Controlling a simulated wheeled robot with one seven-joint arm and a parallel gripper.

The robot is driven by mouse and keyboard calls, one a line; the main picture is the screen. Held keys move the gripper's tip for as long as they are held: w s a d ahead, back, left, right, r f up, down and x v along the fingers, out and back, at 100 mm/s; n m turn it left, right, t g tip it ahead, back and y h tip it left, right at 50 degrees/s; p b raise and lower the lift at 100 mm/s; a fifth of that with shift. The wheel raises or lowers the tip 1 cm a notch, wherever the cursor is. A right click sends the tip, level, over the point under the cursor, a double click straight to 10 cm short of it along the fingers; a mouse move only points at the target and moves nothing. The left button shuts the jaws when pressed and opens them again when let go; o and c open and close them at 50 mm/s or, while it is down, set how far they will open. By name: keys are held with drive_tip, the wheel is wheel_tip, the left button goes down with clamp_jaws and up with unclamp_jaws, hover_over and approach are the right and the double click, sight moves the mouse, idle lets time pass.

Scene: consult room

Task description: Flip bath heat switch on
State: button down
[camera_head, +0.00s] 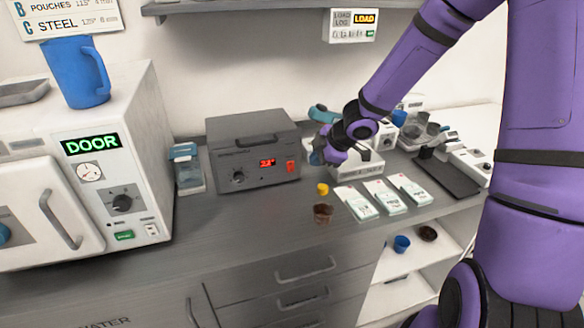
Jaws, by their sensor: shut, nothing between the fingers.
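A dark grey bath-like box (228,186) with a lid, a knob and a lit red display stands on the counter at the centre. A small red switch (291,167) sits at the right end of its front face. It is too small to tell which way it is tipped. My gripper (317,157) is shut and empty, to the right of the box and close to the red switch, with a gap between them in the picture. My purple wrist partly hides a white device behind it.
A white oven-like unit (130,165) with a blue mug (76,72) on top stands at left. A blue-lidded container (187,168) is beside the box. A yellow item (322,189), brown cup (323,213) and white packets (383,197) lie in front. Devices crowd the right.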

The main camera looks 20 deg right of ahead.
sight(291, 167)
drive_tip(key=shift+s, duration=0.15)
idle(0.3)
drive_tip(key=shift+a+f, duration=0.1)
drive_tip(key=x, duration=0.9)
drive_tip(key=shift+a+f, duration=0.15)
drive_tip(key=shift+f, duration=0.2)
drive_tip(key=w, duration=0.3)
drive_tip(key=shift+f, duration=0.2)
drive_tip(key=shift+w, duration=0.7)
